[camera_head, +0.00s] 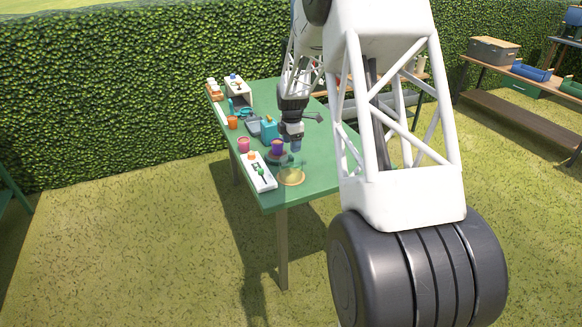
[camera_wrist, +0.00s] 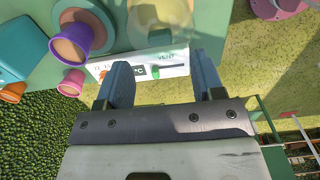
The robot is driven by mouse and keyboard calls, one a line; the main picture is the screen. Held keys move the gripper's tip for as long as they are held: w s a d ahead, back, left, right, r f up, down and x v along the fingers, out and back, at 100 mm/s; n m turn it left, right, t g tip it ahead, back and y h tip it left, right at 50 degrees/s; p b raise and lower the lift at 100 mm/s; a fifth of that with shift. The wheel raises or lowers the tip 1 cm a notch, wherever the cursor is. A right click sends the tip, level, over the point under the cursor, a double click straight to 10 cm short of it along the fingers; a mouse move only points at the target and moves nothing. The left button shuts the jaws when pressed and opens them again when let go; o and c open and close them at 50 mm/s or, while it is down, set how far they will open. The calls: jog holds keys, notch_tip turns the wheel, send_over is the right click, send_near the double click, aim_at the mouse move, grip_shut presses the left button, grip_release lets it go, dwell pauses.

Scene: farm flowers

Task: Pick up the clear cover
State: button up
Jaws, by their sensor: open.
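The clear cover (camera_wrist: 160,22) shows at the top of the wrist view as a see-through rounded shape with a yellowish tint. In the head view a faint clear form stands over a golden disc (camera_head: 291,178) near the table's front right corner; its outline is hard to make out. My gripper (camera_head: 295,148) is above the table, close to that clear form. In the wrist view my gripper (camera_wrist: 160,68) has its two fingers wide apart with nothing held between them. The cover appears beyond the fingertips, apart from them.
A white panel (camera_wrist: 172,66) with a green slider lies on the green table (camera_head: 310,185). A purple cup (camera_wrist: 72,42) stands beside the cover. A pink cup (camera_head: 244,145), orange cup (camera_head: 232,123) and teal box (camera_head: 268,128) are farther left or back.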

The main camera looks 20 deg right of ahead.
aim_at(291, 156)
jog(key=shift+f, duration=0.1)
jog(key=shift+a+f, duration=0.1)
jog(key=shift+f, duration=2.4)
jog(key=shift+c, duration=0.4)
grip_shut()
jog(key=shift+r, duration=0.1)
